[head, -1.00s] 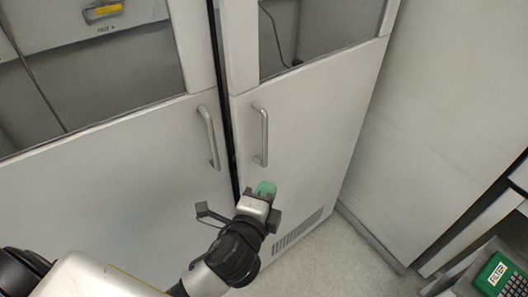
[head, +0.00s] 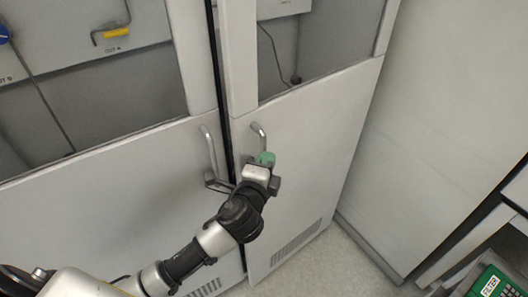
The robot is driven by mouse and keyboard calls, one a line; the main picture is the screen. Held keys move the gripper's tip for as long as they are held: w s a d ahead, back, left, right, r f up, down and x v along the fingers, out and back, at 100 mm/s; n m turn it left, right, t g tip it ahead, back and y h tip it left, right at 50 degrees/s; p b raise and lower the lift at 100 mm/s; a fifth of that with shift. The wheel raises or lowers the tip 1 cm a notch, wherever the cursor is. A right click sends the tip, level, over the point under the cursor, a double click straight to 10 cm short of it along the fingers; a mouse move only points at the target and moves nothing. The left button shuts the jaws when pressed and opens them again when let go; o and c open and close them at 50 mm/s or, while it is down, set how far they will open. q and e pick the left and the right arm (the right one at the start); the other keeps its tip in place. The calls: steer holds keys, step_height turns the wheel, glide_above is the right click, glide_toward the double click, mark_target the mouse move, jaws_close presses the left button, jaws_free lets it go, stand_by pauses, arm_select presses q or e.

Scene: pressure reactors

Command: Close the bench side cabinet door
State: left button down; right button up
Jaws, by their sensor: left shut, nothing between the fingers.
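The tall grey cabinet has two windowed doors in the head view. The left door (head: 110,190) has a bar handle (head: 209,152). The right door (head: 315,145) has a bar handle (head: 259,134) near its inner edge and a vent at its foot. A dark upright gap (head: 227,140) runs between the doors; I cannot tell how far either stands ajar. My left gripper (head: 266,160), with green fingertips, is shut and empty. It is in front of the right door at its handle and hides the handle's lower end; contact is unclear. My right gripper is out of view.
A pale side panel (head: 425,120) stands to the right of the cabinet. A strip of bare floor (head: 345,265) shows below.

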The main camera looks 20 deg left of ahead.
mark_target(242, 144)
arm_select(q)
steer(key=shift+w+a, duration=0.35)
steer(key=shift+a, duration=0.15)
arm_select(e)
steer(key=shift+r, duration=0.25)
arm_select(q)
steer(key=w+a, duration=0.1)
steer(key=a, duration=0.1)
steer(key=w+a, duration=0.1)
steer(key=a, duration=0.1)
steer(key=w+a, duration=0.1)
steer(key=a, duration=0.1)
steer(key=shift+w, duration=0.15)
steer(key=shift+a+r, duration=0.1)
steer(key=shift+a, duration=0.25)
steer(key=shift+r, duration=0.15)
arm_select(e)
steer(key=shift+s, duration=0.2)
arm_select(q)
steer(key=shift+a, duration=0.1)
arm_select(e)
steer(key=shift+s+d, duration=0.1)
